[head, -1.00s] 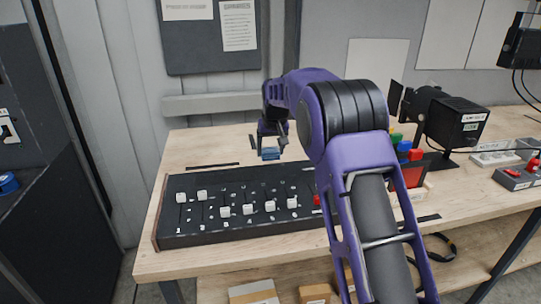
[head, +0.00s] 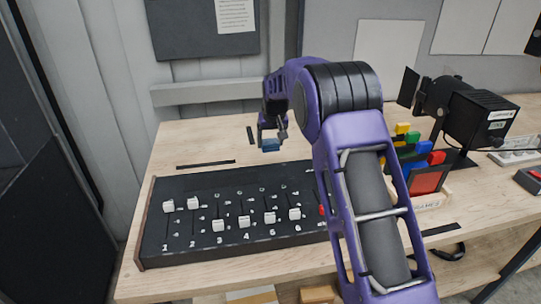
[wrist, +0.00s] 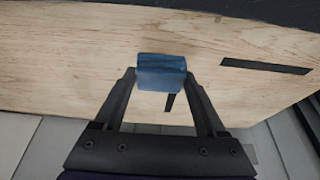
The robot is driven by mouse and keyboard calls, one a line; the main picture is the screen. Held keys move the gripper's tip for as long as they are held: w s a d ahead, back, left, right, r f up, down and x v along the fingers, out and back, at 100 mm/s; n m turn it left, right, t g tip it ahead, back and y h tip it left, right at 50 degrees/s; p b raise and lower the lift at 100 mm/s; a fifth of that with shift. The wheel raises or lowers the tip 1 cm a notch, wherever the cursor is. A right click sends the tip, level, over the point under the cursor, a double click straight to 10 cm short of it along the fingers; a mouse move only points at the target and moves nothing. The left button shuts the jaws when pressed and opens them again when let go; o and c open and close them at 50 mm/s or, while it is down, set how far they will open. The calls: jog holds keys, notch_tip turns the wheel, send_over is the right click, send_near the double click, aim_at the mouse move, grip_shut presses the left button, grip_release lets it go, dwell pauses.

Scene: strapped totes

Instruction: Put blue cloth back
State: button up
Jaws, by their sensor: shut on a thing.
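The blue cloth (head: 270,145) is a small folded bundle between the fingertips of my gripper (head: 271,134), behind the black fader console. In the wrist view the cloth (wrist: 161,72) sits at the tips of both black fingers of my gripper (wrist: 161,82), which are shut on it. Wooden tabletop shows around it, and a black tape strip (wrist: 170,102) shows just below the cloth. I cannot tell how high the cloth is above the table.
The fader console (head: 230,215) with white sliders fills the table's front left. Black tape strips (head: 206,164) lie behind it. Bare wood lies at the back left (head: 190,138).

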aim_at(271, 151)
jog(key=shift+f, duration=2.6)
jog(key=shift+f, duration=0.2)
jog(key=o, duration=1.1)
jog(key=shift+o, duration=0.2)
jog(key=shift+r, duration=0.1)
jog(key=shift+r, duration=0.25)
jog(key=a+v, duration=0.1)
jog(key=v, duration=1)
jog(key=shift+s+d+r, duration=0.2)
jog(key=shift+d+r, duration=0.1)
jog(key=shift+d, duration=0.2)
